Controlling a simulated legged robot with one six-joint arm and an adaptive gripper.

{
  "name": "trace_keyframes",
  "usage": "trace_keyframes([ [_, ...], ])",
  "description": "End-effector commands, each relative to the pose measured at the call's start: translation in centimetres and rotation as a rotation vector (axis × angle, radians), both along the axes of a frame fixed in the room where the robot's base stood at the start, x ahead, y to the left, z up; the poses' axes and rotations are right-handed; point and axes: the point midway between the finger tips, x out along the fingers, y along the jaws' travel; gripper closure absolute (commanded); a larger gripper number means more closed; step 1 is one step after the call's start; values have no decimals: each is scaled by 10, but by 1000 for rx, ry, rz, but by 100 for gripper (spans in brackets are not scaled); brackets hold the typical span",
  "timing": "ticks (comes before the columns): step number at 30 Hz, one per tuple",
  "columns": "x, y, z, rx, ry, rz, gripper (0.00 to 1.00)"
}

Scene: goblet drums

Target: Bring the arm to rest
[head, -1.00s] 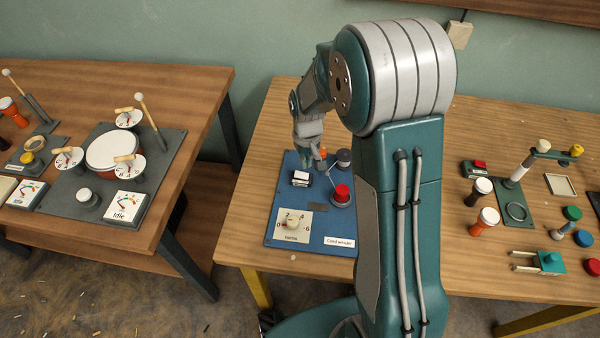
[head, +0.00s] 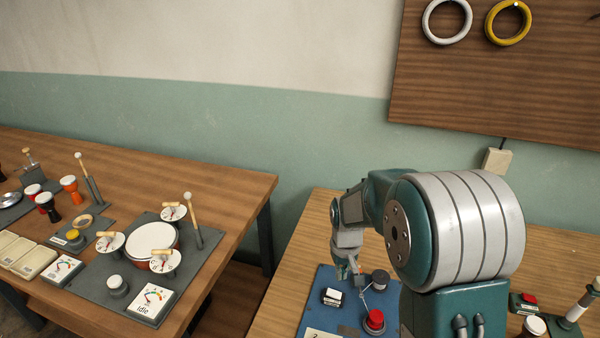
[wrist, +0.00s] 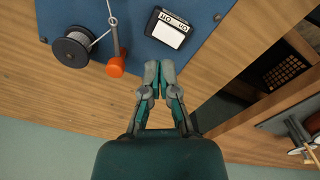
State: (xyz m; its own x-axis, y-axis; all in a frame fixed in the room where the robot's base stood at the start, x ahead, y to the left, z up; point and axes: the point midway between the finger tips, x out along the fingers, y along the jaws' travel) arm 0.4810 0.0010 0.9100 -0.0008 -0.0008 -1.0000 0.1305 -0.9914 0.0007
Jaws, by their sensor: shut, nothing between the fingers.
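My gripper (wrist: 158,72) is shut and empty in the wrist view, its two fingertips together. It is over the wooden table beside the edge of the blue board (wrist: 200,50). A boxy black-and-white counter (wrist: 168,28), a spool of cord (wrist: 72,46) and an orange-ended handle (wrist: 115,66) are near it, apart from the fingers. In the head view my gripper (head: 342,270) is small and partly hidden, above the back of the blue board (head: 318,308). My arm is folded, with its large grey joint in front of the right table.
A red knob (head: 375,319) stands on the board. The left table holds a drum (head: 150,240) with dials, a mallet (head: 192,215) and a panel reading Idle (head: 153,303). A gap separates the tables. Two rings hang on the wall board (head: 405,70).

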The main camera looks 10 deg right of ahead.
Motion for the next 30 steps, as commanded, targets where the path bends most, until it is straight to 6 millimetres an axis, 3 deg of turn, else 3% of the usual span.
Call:
trace_keyframes([
  [4,-5,0,16,0,-22,-5,100],
  [11,-28,0,62,1,-89,-22,100],
  [21,-72,0,119,4,-187,-49,100],
  [30,-115,0,156,10,-274,-72,100],
])
